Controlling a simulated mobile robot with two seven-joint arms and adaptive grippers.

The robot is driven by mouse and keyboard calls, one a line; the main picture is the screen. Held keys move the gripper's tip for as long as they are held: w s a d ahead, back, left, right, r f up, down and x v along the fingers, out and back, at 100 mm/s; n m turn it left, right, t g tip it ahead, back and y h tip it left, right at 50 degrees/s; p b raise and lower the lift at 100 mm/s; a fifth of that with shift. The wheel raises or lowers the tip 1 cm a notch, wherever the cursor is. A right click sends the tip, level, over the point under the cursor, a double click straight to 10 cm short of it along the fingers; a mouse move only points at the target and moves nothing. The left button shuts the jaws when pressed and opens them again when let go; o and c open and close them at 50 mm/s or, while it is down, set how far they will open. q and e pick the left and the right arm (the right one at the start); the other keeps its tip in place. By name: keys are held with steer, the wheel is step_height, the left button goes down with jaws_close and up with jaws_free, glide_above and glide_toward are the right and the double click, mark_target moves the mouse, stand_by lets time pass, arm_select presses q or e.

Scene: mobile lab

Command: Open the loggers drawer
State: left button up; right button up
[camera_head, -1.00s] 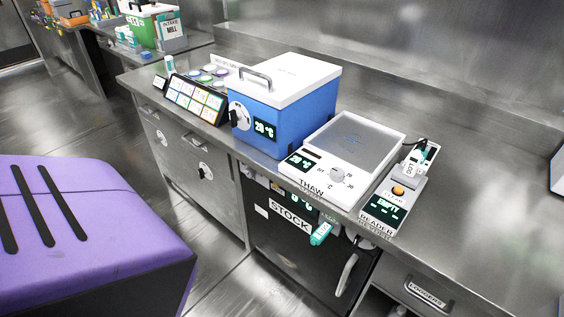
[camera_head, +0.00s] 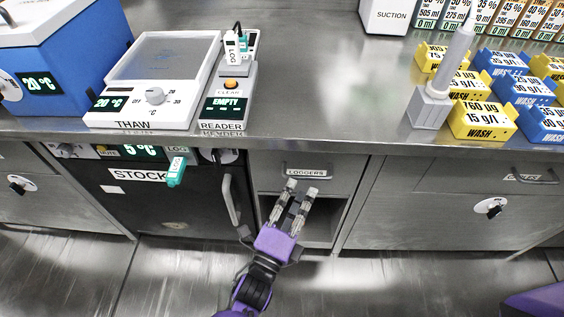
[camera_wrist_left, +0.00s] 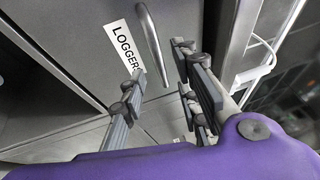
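The loggers drawer (camera_head: 269,170) is a shut grey front under the counter edge, with a bar handle (camera_head: 307,172) and a LOGGERS label. The handle also shows in the left wrist view (camera_wrist_left: 151,45), next to the label (camera_wrist_left: 124,50). My left gripper (camera_head: 301,187) is purple with grey fingers, reaching up from below to just in front of the drawer. Its fingers are apart and empty, with the handle beyond and roughly between the tips in the wrist view (camera_wrist_left: 158,72). Contact with the handle cannot be told. My right gripper is not in view.
The black STOCK fridge (camera_head: 150,205) with its upright handle (camera_head: 230,198) stands left of the drawer. An open recess lies below the drawer; cabinet fronts (camera_head: 400,200) are to the right. The thaw plate (camera_head: 160,70), reader (camera_head: 226,100) and wash boxes (camera_head: 482,120) sit on the counter.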

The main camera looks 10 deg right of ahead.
mark_target(308, 176)
arm_select(q)
steer(key=x, duration=0.6)
steer(key=shift+f, duration=0.1)
steer(key=shift+c, duration=0.5)
jaws_close()
